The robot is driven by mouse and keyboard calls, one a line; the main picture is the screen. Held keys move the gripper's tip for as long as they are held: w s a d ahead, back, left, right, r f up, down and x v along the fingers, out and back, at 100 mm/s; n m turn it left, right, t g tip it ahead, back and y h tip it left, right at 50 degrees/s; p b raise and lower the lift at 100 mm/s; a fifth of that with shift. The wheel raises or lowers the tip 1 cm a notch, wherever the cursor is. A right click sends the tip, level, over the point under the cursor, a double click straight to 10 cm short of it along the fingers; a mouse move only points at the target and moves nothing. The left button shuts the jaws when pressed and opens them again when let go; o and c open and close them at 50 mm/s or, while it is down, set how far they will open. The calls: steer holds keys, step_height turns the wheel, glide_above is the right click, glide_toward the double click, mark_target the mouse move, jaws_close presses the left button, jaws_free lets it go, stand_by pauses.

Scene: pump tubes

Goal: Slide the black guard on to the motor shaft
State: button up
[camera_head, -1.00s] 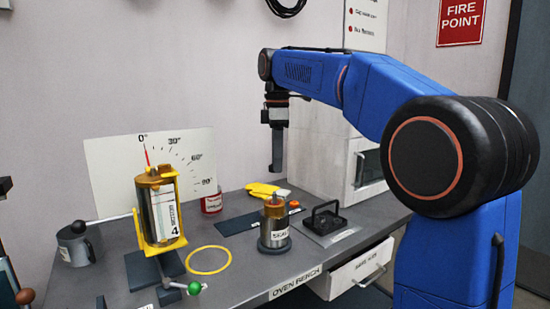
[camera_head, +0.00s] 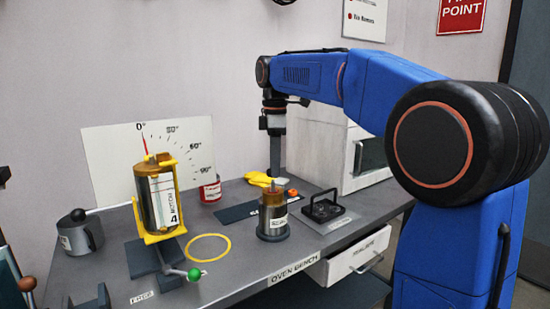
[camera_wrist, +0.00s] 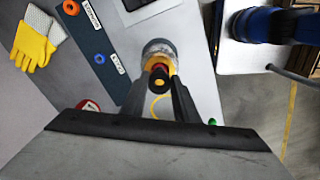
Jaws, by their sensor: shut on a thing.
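My gripper (camera_wrist: 160,90) points down over the bench. Between its fingertips, in the wrist view, is a small dark round piece (camera_wrist: 160,83), which looks like the black guard. Below it in that view stands a motor canister (camera_wrist: 160,47) with a copper-coloured top; a reddish part shows near its middle. In the head view, this canister (camera_head: 273,214) stands upright on a dark round base with its thin shaft (camera_head: 272,185) up. My gripper (camera_head: 276,165) is just above the shaft tip. The held piece is too small to make out there. Whether it touches the shaft, I cannot tell.
Motor 4 (camera_head: 160,200) sits in a yellow cradle at left, before a dial board (camera_head: 105,155). A yellow ring (camera_head: 209,235), grey pot (camera_head: 80,232), red can (camera_head: 210,187), yellow glove (camera_wrist: 33,45) and black handled frame (camera_head: 322,207) are around. An oven stands behind, right.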

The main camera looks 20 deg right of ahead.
steer(key=shift+f, duration=0.4)
steer(key=shift+f, duration=1.35)
stand_by(1.2)
steer(key=o, duration=1.1)
step_height(320, 180, up, 17)
steer(key=shift+r, duration=0.15)
stand_by(0.7)
